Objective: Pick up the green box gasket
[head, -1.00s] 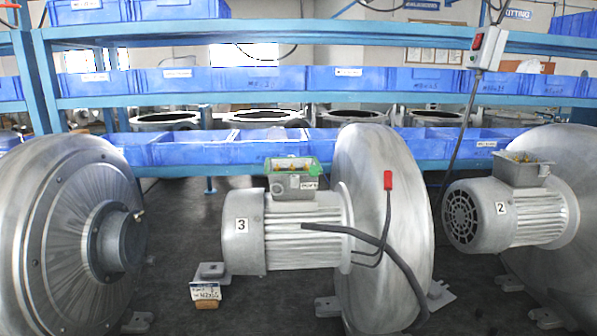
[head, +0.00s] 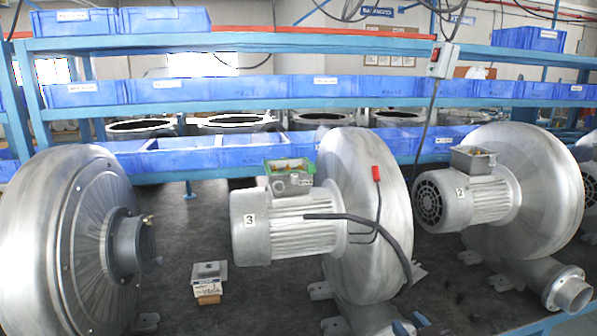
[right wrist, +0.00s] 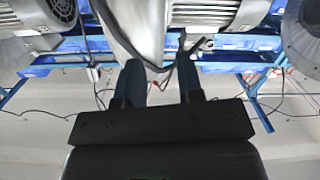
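The green box gasket (head: 289,165) shows as a thin green rim around the top of the open grey terminal box (head: 291,183) on the motor marked 3 (head: 285,228). Brass-coloured parts show inside the rim. My right gripper (right wrist: 160,72) shows in the right wrist view, its two dark fingers apart with nothing held between them. A blower, a motor and a dark cable lie beyond the fingers. I cannot make out the gasket in that view. I cannot make out my left gripper in the head view.
A black cable with a red end (head: 376,173) rises beside the terminal box, in front of the blower disc (head: 391,200). Motor 2 (head: 470,200) stands to the right, a large blower (head: 65,235) to the left. A small labelled block (head: 208,280) sits in front. Blue shelves with bins stand behind.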

